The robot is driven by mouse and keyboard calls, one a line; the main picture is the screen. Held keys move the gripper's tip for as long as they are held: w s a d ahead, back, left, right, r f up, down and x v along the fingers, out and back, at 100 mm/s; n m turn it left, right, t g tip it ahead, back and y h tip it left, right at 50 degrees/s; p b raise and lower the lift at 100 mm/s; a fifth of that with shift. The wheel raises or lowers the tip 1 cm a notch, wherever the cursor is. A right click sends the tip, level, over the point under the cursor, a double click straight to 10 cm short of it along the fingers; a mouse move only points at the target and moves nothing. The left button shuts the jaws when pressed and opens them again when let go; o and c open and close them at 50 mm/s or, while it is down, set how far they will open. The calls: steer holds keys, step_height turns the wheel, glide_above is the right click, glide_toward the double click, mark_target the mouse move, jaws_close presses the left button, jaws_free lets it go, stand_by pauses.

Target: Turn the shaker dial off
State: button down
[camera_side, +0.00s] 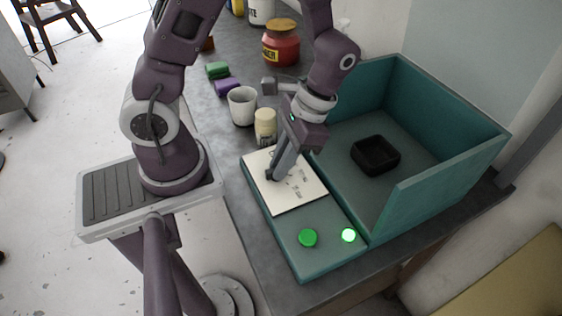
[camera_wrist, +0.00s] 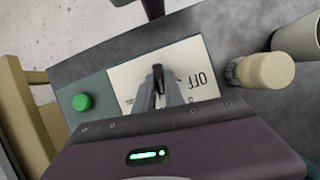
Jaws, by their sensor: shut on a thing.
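The shaker dial is a small black knob (camera_wrist: 158,78) standing on a white labelled plate (camera_side: 295,195). The plate lies on a teal control panel (camera_side: 325,250). My gripper (camera_side: 273,176) points down at the plate and is shut on the dial, its fingers on both sides of it in the wrist view (camera_wrist: 160,92). The fingers mostly hide the dial in the side view. Lettering that looks like an upside-down "OFF" (camera_wrist: 190,79) is right of the dial in the wrist view; the dial's exact setting is hard to tell.
A green button (camera_side: 308,238) sits beside the lamp. A teal open box (camera_side: 445,190) holding a black square tray (camera_side: 375,154) adjoins the panel. A cream jar (camera_side: 265,123) and white cup (camera_side: 242,106) stand close behind the plate. A red jar (camera_side: 281,46) is farther back.

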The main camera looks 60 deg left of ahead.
steer(key=n, duration=0.2)
steer(key=n+h, duration=0.1)
steer(key=shift+a+n+h, duration=0.15)
steer(key=shift+n+h, duration=0.15)
steer(key=shift+n, duration=0.1)
steer(key=n+h, duration=0.1)
steer(key=n, duration=0.2)
steer(key=shift+a+n+t, duration=0.15)
steer(key=shift+n+t, duration=0.15)
steer(key=n, duration=0.2)
steer(key=n+t+h, duration=0.1)
steer(key=n, duration=0.1)
steer(key=shift+s+a+h, duration=0.1)
steer(key=shift+a+h, duration=0.05)
steer(key=shift+h, duration=0.15)
steer(key=shift+s+n+t, duration=0.15)
steer(key=shift+n+t, duration=0.45)
steer(key=shift+n, duration=1)
steer(key=c, duration=1.4)
jaws_free()
steer(key=shift+c, duration=0.2)
